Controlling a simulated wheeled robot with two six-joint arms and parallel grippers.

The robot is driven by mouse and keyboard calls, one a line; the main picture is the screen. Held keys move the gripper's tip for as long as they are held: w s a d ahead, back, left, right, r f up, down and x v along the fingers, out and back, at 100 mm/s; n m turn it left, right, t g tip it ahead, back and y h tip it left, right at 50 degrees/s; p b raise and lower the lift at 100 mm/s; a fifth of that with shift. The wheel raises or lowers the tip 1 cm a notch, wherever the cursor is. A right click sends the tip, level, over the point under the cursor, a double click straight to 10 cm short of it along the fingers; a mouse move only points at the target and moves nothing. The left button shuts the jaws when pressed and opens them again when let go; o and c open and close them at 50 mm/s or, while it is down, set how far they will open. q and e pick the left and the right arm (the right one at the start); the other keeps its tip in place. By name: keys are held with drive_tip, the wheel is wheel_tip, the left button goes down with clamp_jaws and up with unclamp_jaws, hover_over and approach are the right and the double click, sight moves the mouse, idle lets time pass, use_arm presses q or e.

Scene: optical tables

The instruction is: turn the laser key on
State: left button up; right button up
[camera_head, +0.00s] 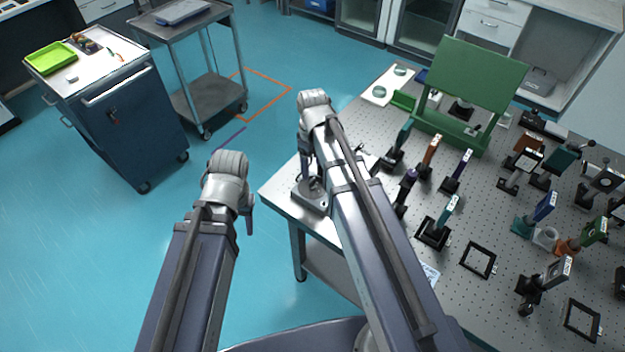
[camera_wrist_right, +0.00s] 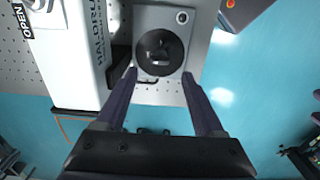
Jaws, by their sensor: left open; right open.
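A grey control box (camera_head: 309,201) sits at the near-left corner of the optical table. In the right wrist view the box (camera_wrist_right: 144,18) has a round black dial (camera_wrist_right: 146,66) with a dark raised piece (camera_wrist_right: 158,47) at its middle, which looks like the key; its exact angle is hard to tell. My right gripper (camera_head: 308,178) is above the box, pointing down. In the right wrist view the gripper (camera_wrist_right: 158,75) is open, its fingertips at either side of the dial's lower edge, with nothing held. My left gripper (camera_head: 249,215) hangs over the floor, left of the table, empty.
A white lettered housing (camera_wrist_right: 78,55) stands close beside the box in the right wrist view. Several posts with optics and a green panel (camera_head: 480,75) stand on the perforated table (camera_head: 365,125). A blue cabinet (camera_head: 125,130) and a grey cart (camera_head: 210,100) stand left.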

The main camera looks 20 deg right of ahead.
sight(312, 182)
wheel_tip(312, 182, down, 6)
drive_tip(key=b, duration=0.5)
clamp_jaws()
idle(0.4)
